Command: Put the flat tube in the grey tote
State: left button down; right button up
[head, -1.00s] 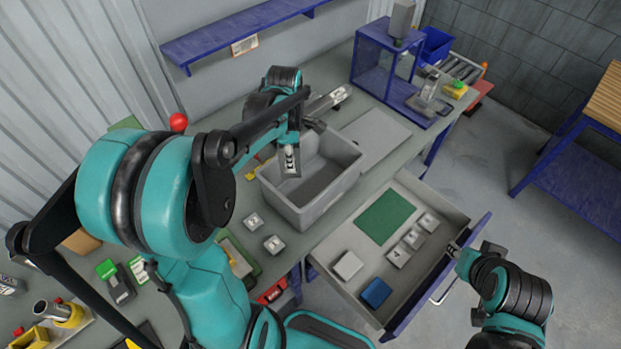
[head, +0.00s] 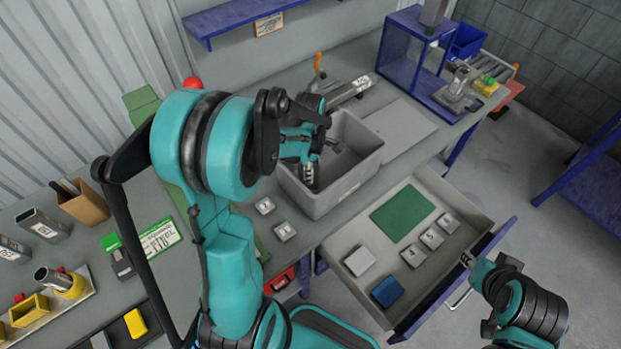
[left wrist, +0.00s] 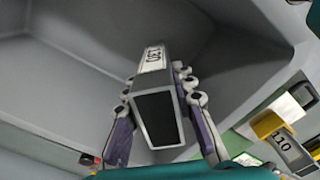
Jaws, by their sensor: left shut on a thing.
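The flat tube (left wrist: 158,112) is a grey, hollow, rectangular metal tube with a white printed label. It sits between the fingers of my left gripper (head: 309,168) in the left wrist view. My left gripper is shut on it, inside the opening of the grey tote (head: 352,186) in the head view.
The open drawer (head: 366,238) holds a green mat, a blue block and several pale blocks. Two small metal pieces lie left of the tote. A grey board (head: 402,130) lies to its right, before a blue frame (head: 408,65).

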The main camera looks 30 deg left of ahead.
pick_arm(q)
notch_tip(320, 180, down, 3)
jog(key=shift+f+b, duration=0.2)
jog(key=shift+b, duration=0.25)
jog(key=shift+s+f, duration=0.1)
jog(key=shift+f, duration=0.05)
jog(key=c, duration=1.3)
grip_release()
jog(key=shift+o, duration=0.2)
